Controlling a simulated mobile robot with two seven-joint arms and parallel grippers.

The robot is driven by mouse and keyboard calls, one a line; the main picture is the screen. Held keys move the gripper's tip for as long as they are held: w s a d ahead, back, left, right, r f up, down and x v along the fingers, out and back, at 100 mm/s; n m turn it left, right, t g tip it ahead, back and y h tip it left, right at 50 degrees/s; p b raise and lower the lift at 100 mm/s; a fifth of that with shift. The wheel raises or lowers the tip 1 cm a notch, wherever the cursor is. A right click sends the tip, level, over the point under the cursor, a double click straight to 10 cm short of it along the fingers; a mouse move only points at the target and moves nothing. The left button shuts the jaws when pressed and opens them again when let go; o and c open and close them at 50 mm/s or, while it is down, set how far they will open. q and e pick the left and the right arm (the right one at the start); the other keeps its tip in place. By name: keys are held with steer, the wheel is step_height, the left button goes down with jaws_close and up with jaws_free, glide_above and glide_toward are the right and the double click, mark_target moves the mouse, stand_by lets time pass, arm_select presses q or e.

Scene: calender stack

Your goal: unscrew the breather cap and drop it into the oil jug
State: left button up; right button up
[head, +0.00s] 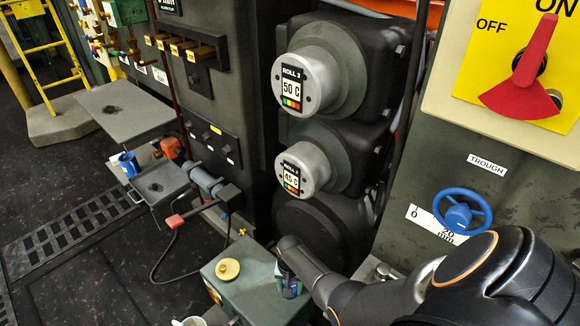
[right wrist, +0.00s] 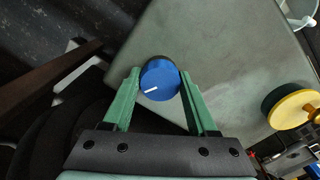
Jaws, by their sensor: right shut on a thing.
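A blue round cap (right wrist: 160,84) with a white line, which I take to be the breather cap, sits at the edge of a grey-green box in the right wrist view. My right gripper (right wrist: 160,76) has its green fingers on both sides of the cap and is shut on it. In the head view my right gripper (head: 289,282) reaches down over the box and mostly hides the cap. A white rim (head: 189,321), perhaps the oil jug, is cut off at the bottom edge. My left gripper is not in view.
The grey-green box (head: 246,288) also carries a yellow knob or cap (head: 228,269), left of my right gripper. Dark rollers with labelled ends (head: 307,80) stand behind. A blue handwheel (head: 462,212) is at right. A black cable runs on the floor at left.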

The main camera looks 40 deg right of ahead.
steer(key=shift+n, duration=0.3)
steer(key=shift+n, duration=1.1)
steer(key=shift+n, duration=1.1)
steer(key=shift+n+p, duration=0.3)
steer(key=shift+n, duration=0.8)
